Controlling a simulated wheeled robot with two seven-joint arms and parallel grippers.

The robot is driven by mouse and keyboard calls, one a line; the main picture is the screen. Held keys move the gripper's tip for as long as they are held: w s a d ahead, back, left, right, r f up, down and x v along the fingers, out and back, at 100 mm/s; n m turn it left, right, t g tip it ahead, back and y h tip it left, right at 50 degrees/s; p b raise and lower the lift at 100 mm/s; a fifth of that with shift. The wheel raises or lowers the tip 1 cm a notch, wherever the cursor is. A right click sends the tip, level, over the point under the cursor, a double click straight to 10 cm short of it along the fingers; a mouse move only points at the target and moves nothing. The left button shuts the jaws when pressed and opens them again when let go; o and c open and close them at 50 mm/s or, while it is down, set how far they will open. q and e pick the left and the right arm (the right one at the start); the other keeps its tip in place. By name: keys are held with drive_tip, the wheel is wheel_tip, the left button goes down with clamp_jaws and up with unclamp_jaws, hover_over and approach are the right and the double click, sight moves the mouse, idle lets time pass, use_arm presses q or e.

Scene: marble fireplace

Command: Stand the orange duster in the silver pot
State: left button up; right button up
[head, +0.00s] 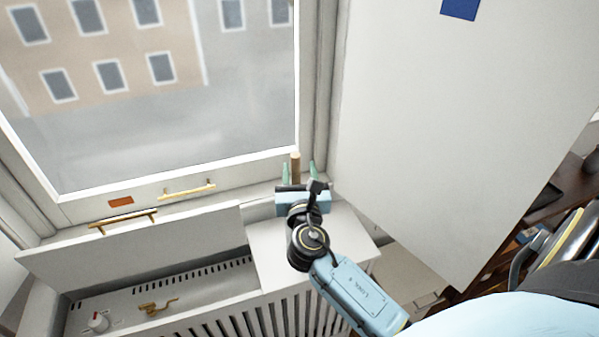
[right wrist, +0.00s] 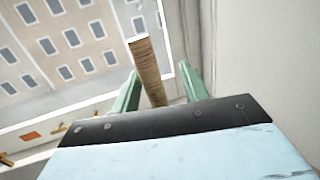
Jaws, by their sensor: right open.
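My right gripper (head: 299,170) reaches to the right end of the window sill. Its green fingers are open, one on each side of an upright wooden stick (head: 295,163). In the right wrist view the stick (right wrist: 147,68) rises between the parted fingers (right wrist: 157,88), with a gap on both sides. It looks like a handle, but I cannot tell whether it belongs to the duster. Its lower end is hidden by my gripper. I see no orange duster head and no silver pot; either may be hidden behind the gripper. My left gripper is not in view.
A slatted radiator cover (head: 213,316) stands below the window, its hinged lid (head: 140,240) raised over a recess with a knob (head: 98,321) and a brass valve (head: 157,308). A flat orange-red patch (head: 121,202) and brass handles (head: 187,191) are on the window frame. A white panel (head: 450,130) rises at right.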

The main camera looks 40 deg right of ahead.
drive_tip(key=b+v, duration=0.1)
drive_tip(key=v, duration=1.2)
drive_tip(key=shift+s+b, duration=0.15)
drive_tip(key=shift+b, duration=0.2)
drive_tip(key=shift+a, duration=0.1)
drive_tip(key=s+a+f+m+g+y, duration=0.1)
drive_tip(key=s+f+m+g+y, duration=0.15)
drive_tip(key=f, duration=0.95)
drive_tip(key=s+a+f+m+g+y+b, duration=0.1)
drive_tip(key=s+a+f+m+g+y, duration=0.2)
drive_tip(key=f, duration=1)
drive_tip(key=s+f+m+g+y, duration=0.2)
drive_tip(key=f+m+g, duration=0.15)
drive_tip(key=f, duration=0.85)
drive_tip(key=s+d+f+m+g+y, duration=0.1)
drive_tip(key=s+f+m+g, duration=0.2)
drive_tip(key=s+f+m, duration=0.6)
drive_tip(key=s+d+f+m+g+y+b, duration=0.1)
drive_tip(key=s+f+m+g, duration=0.2)
drive_tip(key=s+f+m, duration=0.6)
drive_tip(key=s, duration=0.8)
drive_tip(key=shift+s+d, duration=0.2)
